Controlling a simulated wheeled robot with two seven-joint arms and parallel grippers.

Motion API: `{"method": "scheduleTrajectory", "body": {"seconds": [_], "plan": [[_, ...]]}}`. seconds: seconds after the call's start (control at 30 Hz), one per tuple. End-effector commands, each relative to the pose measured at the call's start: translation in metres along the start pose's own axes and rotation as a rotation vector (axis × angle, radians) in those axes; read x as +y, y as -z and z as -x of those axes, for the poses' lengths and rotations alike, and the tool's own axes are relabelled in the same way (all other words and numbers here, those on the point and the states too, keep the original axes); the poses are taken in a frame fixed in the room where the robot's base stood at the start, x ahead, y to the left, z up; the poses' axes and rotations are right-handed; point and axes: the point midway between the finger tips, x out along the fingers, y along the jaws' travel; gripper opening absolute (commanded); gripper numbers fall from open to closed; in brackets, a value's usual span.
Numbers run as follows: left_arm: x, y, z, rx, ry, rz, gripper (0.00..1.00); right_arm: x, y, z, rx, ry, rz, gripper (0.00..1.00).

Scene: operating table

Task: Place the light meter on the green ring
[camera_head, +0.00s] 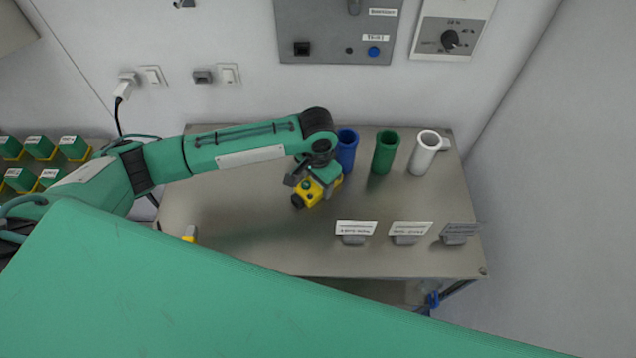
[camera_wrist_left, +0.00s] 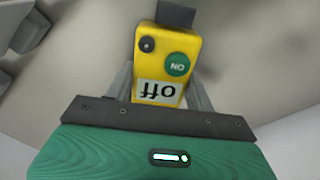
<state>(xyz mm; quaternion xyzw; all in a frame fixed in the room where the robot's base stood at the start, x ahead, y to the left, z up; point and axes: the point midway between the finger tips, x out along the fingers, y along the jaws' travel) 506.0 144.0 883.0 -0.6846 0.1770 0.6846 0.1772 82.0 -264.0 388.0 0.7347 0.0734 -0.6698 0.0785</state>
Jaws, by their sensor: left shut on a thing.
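A yellow box-shaped device (camera_head: 309,193), which I take to be the light meter, is held by my left gripper (camera_head: 318,186) over the middle of the metal table (camera_head: 240,230). In the left wrist view the device (camera_wrist_left: 153,60) sits between the two grey fingers and shows a green round button, a dark knob, a white label and a dark end. I cannot tell whether it touches the table. No flat green ring is clear; a green open-topped cylinder (camera_head: 385,151) stands at the table's back, right of the gripper. My right gripper is not in view.
A blue cylinder (camera_head: 347,150) and a white cylinder (camera_head: 425,152) flank the green one. Three label holders (camera_head: 355,228) line the front right. Yellow-green blocks (camera_head: 74,147) sit at the far left. A wall panel (camera_head: 335,25) is behind.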

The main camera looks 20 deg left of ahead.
Motion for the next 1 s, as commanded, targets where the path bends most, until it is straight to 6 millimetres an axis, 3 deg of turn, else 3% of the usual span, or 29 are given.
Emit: {"method": "scheduleTrajectory", "body": {"seconds": [0.27,0.47,1.0], "plan": [[0.000,0.001,0.003,0.001,0.000,0.000,0.22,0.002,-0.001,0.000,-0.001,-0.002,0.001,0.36],[0.000,0.001,0.019,0.004,0.001,-0.001,0.22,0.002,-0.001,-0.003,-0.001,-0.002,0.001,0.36],[0.000,0.002,0.127,0.006,0.000,-0.001,0.22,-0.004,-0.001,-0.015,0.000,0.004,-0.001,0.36]]}}
